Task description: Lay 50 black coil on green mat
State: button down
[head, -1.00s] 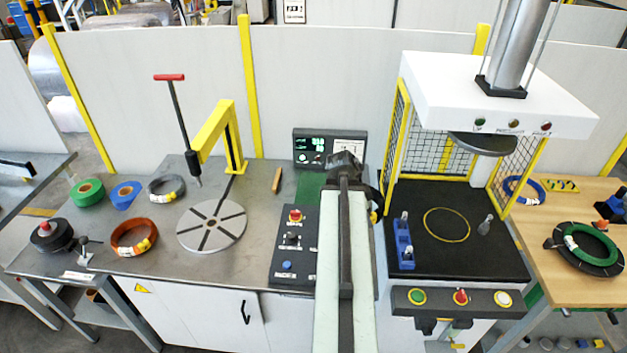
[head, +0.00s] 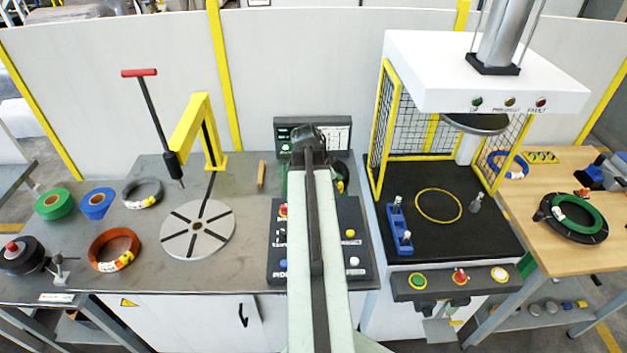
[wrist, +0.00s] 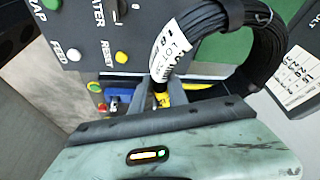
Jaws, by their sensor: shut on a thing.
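The black coil (wrist: 268,45) hangs in my gripper (wrist: 160,92), with a white printed label and a yellow tag at the grip; the print is only partly readable. The fingers are shut around the coil's near side. The green mat (wrist: 234,48) shows behind and inside the coil's loop in the wrist view; whether the coil touches it I cannot tell. In the head view my arm covers most of the mat and the gripper's fingers. Only a dark edge of the coil (head: 342,178) shows right of the arm.
A button panel (head: 352,222) lies in front of the mat and a display box (head: 340,128) stands behind it. The press (head: 440,200) is on the right.

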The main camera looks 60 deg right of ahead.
jog(key=w+d+f+n+t+b, duration=0.1)
jog(key=w+d+f+n+b, duration=0.3)
jog(key=w+d, duration=0.85)
jog(key=shift+h, duration=0.4)
jog(key=b+x, duration=0.3)
jog(key=a+b+x, duration=0.1)
jog(key=b+x, duration=0.2)
jog(key=x, duration=0.1)
jog(key=a+b+x, duration=0.1)
jog(key=b+x, duration=0.2)
jog(key=b, duration=0.1)
jog(key=shift+s+f, duration=0.2)
jog(key=shift+f, duration=0.4)
jog(key=shift+r, duration=0.2)
jog(key=shift+f, duration=0.15)
jog(key=c, duration=1.3)
grip_release()
jog(key=p+v, duration=1.1)
jog(key=v, duration=0.1)
jog(key=shift+s+r+p, duration=0.25)
jog(key=shift+r+p, duration=0.1)
jog(key=shift+p, duration=0.05)
jog(key=shift+a+f, duration=0.1)
jog(key=shift+w, duration=0.1)
